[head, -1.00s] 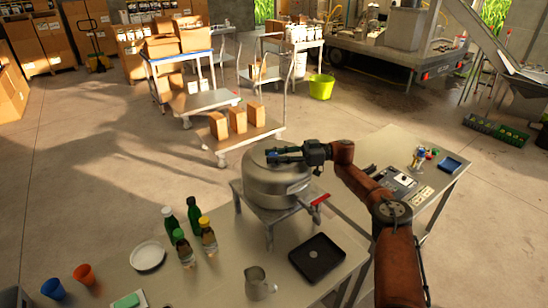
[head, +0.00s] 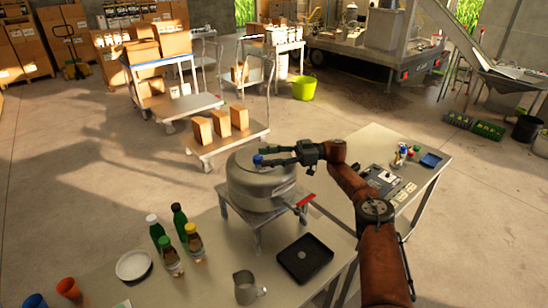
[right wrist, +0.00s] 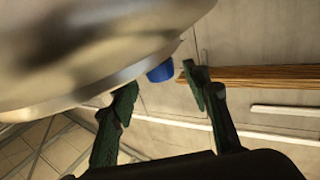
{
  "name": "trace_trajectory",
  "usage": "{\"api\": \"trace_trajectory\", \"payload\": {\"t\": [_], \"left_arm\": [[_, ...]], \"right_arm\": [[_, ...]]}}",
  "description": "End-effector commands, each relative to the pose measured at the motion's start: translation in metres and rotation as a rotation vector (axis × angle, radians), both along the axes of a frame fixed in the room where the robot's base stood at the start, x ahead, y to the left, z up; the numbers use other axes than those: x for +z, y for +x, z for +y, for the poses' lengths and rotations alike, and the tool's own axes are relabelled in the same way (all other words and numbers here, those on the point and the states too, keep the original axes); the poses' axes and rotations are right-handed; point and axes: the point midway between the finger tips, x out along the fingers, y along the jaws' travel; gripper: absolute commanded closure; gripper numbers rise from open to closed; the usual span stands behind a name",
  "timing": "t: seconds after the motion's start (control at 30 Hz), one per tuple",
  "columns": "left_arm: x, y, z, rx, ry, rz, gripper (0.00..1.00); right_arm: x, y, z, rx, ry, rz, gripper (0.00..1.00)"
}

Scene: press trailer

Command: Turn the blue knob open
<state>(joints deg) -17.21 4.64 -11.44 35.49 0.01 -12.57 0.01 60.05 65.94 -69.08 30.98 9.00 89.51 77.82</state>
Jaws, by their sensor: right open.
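A steel tank (head: 262,185) with a rounded body stands on a small metal stand on the workbench. The blue knob (head: 258,160) shows at the tank's upper part, at the tips of my right gripper (head: 265,156). In the right wrist view the blue knob (right wrist: 160,73) sticks out beside the tank's curved metal wall (right wrist: 80,45). The fingers of my right gripper (right wrist: 160,84) are apart, with the knob in the gap between their tips. I cannot tell whether either finger touches it. My left gripper is not in view.
A red-handled part (head: 306,200) sticks out at the tank's right. Bottles (head: 170,255), a plate (head: 133,265), a jug (head: 246,287) and a black tray (head: 305,259) stand on the bench. A second table (head: 400,150) is at the right.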

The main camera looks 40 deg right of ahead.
Motion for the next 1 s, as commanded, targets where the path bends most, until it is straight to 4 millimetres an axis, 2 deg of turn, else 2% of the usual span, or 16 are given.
{"api": "trace_trajectory", "payload": {"t": [0.1,0.33,1.0], "left_arm": [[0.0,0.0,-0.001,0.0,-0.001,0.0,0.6],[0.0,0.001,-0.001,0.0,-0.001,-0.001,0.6],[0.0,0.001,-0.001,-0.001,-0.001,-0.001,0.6]], "right_arm": [[-0.001,-0.007,-0.017,-0.002,0.0,0.001,0.56],[-0.002,-0.013,-0.031,-0.001,0.003,0.003,0.56],[0.0,-0.017,-0.037,0.001,0.001,0.0,0.56]]}}
